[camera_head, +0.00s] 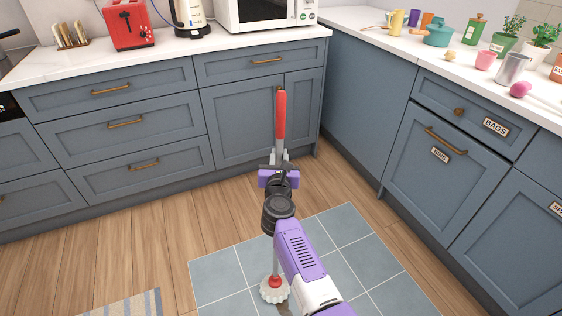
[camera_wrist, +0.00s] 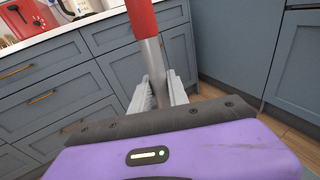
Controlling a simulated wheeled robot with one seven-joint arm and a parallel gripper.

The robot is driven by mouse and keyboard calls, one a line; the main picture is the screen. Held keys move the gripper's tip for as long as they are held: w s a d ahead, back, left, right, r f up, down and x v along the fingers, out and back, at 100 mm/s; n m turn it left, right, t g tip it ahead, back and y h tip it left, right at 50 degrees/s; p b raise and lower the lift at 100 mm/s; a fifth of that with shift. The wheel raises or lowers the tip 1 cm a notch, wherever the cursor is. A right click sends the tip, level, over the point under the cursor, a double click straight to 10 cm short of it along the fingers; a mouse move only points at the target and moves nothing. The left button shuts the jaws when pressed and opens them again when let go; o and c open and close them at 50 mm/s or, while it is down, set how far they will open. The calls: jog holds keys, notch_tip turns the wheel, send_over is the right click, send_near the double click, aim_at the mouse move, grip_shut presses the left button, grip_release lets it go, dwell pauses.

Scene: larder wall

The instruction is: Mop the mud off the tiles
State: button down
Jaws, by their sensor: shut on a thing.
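The mop has a red grip (camera_head: 281,115), a grey pole and a white mop head (camera_head: 272,291). It stands about upright, its head down at the grey-blue tiles (camera_head: 220,270). My gripper (camera_head: 279,160) is shut on the grey pole just below the red grip. In the wrist view the pole (camera_wrist: 154,62) runs between the two pale fingers of my gripper (camera_wrist: 158,92). A small brownish patch, perhaps mud (camera_head: 283,309), shows beside the mop head. My arm hides part of the tiles, so I cannot tell how far the patch reaches.
Blue-grey cabinets (camera_head: 110,135) line the back and the right side (camera_head: 440,165). Wooden floor surrounds the tiles. A striped rug (camera_head: 125,305) lies at the lower left. The counters hold a red toaster (camera_head: 128,25), a microwave (camera_head: 262,12), cups and plants.

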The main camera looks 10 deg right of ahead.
jog(key=shift+r, duration=0.1)
jog(key=shift+s+d+r+p, duration=0.1)
jog(key=shift+s+p, duration=0.3)
jog(key=shift+p, duration=0.1)
jog(key=s+d+p, duration=0.2)
jog(key=s+p, duration=0.2)
jog(key=s, duration=0.2)
jog(key=shift+f, duration=0.3)
jog(key=shift+s+d, duration=0.1)
jog(key=shift+s, duration=0.1)
